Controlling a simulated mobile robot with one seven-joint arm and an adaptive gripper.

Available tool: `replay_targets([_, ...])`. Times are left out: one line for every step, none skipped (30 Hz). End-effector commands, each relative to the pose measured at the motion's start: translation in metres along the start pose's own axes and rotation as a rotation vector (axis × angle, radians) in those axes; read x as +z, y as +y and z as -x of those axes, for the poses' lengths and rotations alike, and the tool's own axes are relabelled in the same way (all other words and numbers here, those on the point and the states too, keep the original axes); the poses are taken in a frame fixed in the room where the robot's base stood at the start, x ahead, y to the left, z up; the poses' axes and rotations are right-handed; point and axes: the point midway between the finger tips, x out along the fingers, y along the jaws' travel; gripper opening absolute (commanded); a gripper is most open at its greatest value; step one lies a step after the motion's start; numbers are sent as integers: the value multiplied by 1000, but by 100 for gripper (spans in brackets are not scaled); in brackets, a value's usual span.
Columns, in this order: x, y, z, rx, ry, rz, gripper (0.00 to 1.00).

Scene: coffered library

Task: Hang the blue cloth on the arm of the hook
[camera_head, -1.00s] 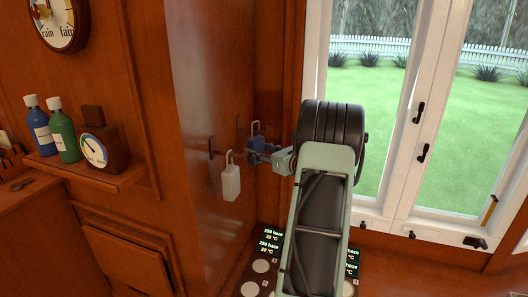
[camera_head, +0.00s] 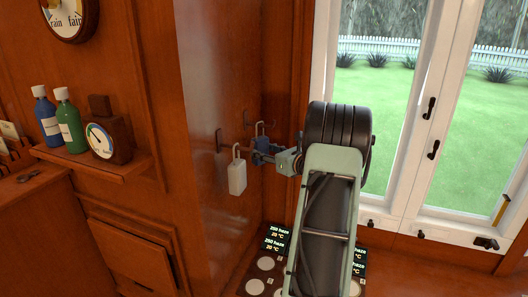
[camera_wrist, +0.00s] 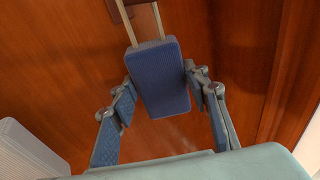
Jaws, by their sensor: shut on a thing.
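The blue cloth (camera_head: 262,143) appears as a thick blue block with a pale loop at its top. My gripper (camera_head: 267,155) is shut on it in the head view, close to the dark wood panel. In the wrist view the blue cloth (camera_wrist: 160,78) stands between the two fingers of my gripper (camera_wrist: 163,92). Its loop rises to a brown hook piece (camera_wrist: 128,4) at the top edge. In the head view a hook (camera_head: 246,119) shows beside the loop. I cannot tell whether the loop is around the hook's arm.
A white block (camera_head: 237,177) hangs by its loop from a nearer hook (camera_head: 219,141), just left of my gripper. It also shows in the wrist view (camera_wrist: 28,150). A shelf (camera_head: 97,168) with bottles and a gauge is at left. A window is at right.

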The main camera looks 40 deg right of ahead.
Motion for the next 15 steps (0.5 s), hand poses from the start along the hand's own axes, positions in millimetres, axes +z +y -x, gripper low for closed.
replay_targets([0, 0, 0, 0, 0, 0, 18])
replay_targets([0, 0, 0, 0, 0, 0, 18])
replay_targets([0, 0, 0, 0, 0, 0, 18])
replay_targets([0, 0, 0, 0, 0, 0, 18])
replay_targets([0, 0, 0, 0, 0, 0, 18])
replay_targets([0, 0, 0, 0, 0, 0, 45])
replay_targets([0, 0, 0, 0, 0, 0, 48])
replay_targets([0, 0, 0, 0, 0, 0, 51])
replay_targets([0, 0, 0, 0, 0, 0, 56])
replay_targets([0, 0, 0, 0, 0, 0, 59])
replay_targets([0, 0, 0, 0, 0, 0, 62])
replay_targets([0, 0, 0, 0, 0, 0, 63])
replay_targets([0, 0, 0, 0, 0, 0, 63])
replay_targets([0, 0, 0, 0, 0, 0, 63])
replay_targets([0, 0, 0, 0, 0, 0, 63])
